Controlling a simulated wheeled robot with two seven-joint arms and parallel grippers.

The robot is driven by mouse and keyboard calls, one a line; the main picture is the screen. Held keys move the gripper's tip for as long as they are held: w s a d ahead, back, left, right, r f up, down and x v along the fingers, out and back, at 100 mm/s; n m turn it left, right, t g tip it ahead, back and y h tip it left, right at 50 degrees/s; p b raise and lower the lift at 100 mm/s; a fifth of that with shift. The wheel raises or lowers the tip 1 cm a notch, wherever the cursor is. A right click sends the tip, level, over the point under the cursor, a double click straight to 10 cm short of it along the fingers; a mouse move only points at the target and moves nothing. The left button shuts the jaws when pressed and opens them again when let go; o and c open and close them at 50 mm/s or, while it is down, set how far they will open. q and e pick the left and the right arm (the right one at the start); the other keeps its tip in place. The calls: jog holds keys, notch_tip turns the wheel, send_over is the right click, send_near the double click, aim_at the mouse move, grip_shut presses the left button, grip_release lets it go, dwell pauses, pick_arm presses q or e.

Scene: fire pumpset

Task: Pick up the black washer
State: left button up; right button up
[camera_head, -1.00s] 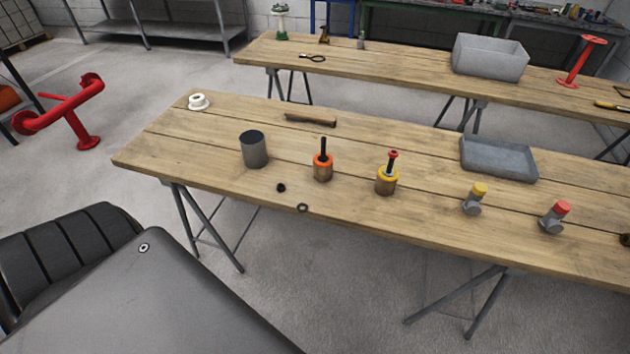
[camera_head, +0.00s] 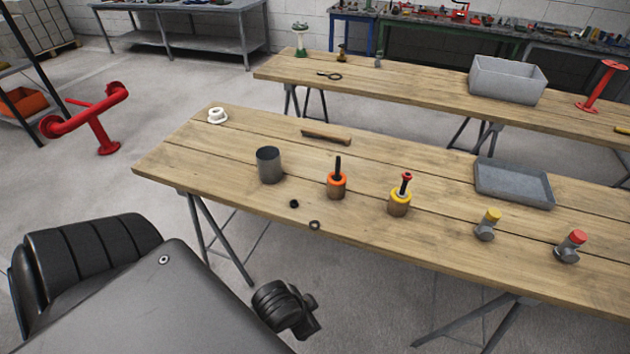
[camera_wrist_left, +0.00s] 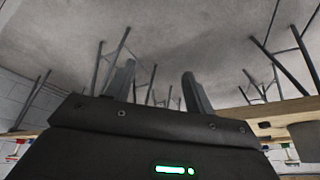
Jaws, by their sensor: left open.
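A dark flat ring (camera_head: 314,225), which looks like the washer, lies at the front edge of the near wooden table (camera_head: 230,190). A small black round piece (camera_head: 294,203) lies just behind and left of it; I cannot tell for sure which of the two is the black washer. My left gripper (camera_wrist_left: 158,88) is open in the left wrist view, with nothing between its fingers, and points away from me over grey floor. In the head view a black part of my arm shows below the table's front edge, clear of both pieces. My right gripper is not in view.
Behind the pieces stand a grey cup (camera_head: 269,165), an orange-ringed cylinder (camera_head: 337,184) and a yellow-ringed cylinder (camera_head: 400,198). A grey tray (camera_head: 513,184) and two capped fittings are farther right. The table's left front is clear.

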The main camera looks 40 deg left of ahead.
pick_arm(q)
jog(key=w+d+r+m+t+h, duration=0.25)
jog(key=w+d+r+m, duration=0.25)
jog(key=w+d+m, duration=0.4)
jog(key=w+d+r+m+t+h, duration=0.1)
jog(key=w+d+r+m+h, duration=0.2)
jog(key=w+d+r+m, duration=0.5)
jog(key=m+g+y, duration=0.6)
jog(key=m+y, duration=0.1)
jog(key=m, duration=0.5)
send_near(315, 225)
jog(key=shift+w+a+f+h+p, duration=0.15)
jog(key=shift+f+h+p, duration=0.15)
jog(key=shift+f, duration=0.45)
jog(key=shift+f+p, duration=0.35)
jog(key=shift+f, duration=0.1)
jog(key=f, duration=0.2)
jog(key=f+p, duration=0.1)
jog(key=shift+w+a+f, duration=0.15)
jog(key=shift+w+f, duration=0.1)
jog(key=shift+f, duration=0.35)
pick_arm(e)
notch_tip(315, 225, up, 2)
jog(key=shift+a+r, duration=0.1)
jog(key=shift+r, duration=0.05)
